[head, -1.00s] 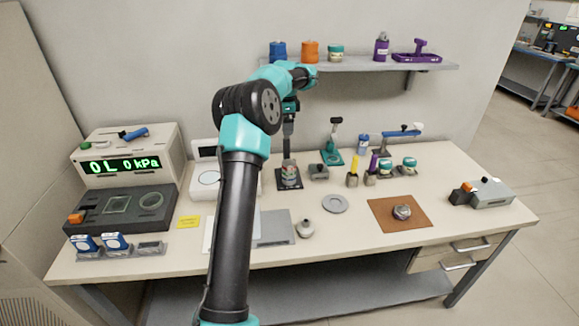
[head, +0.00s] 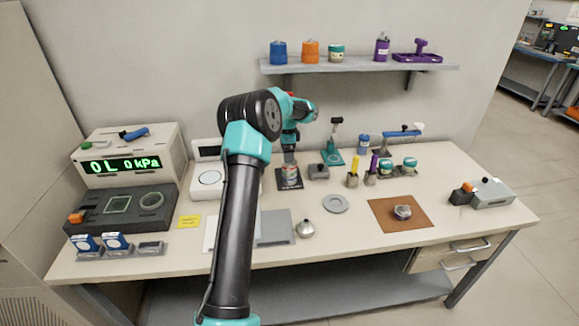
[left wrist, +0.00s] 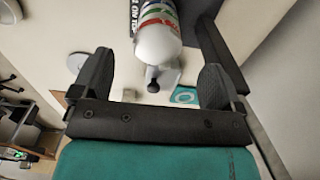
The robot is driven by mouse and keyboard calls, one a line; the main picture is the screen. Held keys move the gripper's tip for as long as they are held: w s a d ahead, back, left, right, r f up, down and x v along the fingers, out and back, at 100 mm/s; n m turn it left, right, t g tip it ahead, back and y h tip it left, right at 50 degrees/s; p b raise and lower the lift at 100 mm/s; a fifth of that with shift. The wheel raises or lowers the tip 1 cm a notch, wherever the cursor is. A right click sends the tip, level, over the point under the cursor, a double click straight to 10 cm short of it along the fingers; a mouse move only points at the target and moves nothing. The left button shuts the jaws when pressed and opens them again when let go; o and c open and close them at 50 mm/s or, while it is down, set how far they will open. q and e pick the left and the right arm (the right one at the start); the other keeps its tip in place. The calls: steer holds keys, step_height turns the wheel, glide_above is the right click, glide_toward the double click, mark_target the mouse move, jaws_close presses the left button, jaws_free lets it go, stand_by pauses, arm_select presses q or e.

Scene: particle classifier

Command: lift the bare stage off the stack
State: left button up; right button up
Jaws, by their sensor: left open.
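The stack (head: 290,173) is a short pale cylinder with coloured markings, standing upright on a dark base plate (head: 287,186) at the middle back of the bench. In the left wrist view the stack (left wrist: 158,38) shows white with red and green markings. I cannot tell which of its stages is the bare one. My left gripper (head: 290,154) is just above the stack in the head view and partly hides its top. In the left wrist view my left gripper (left wrist: 158,65) is open, with a finger on each side of the stack and gaps visible. My right gripper is not in view.
A grey block (head: 319,172) stands close right of the base plate, and a white round-topped device (head: 207,180) close left. A teal stand (head: 333,155) is behind. A shelf (head: 360,64) hangs above.

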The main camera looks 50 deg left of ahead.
arm_select(q)
steer(key=shift+f, duration=0.1)
steer(key=shift+d+f, duration=0.15)
steer(key=shift+f, duration=2.45)
steer(key=c, duration=1)
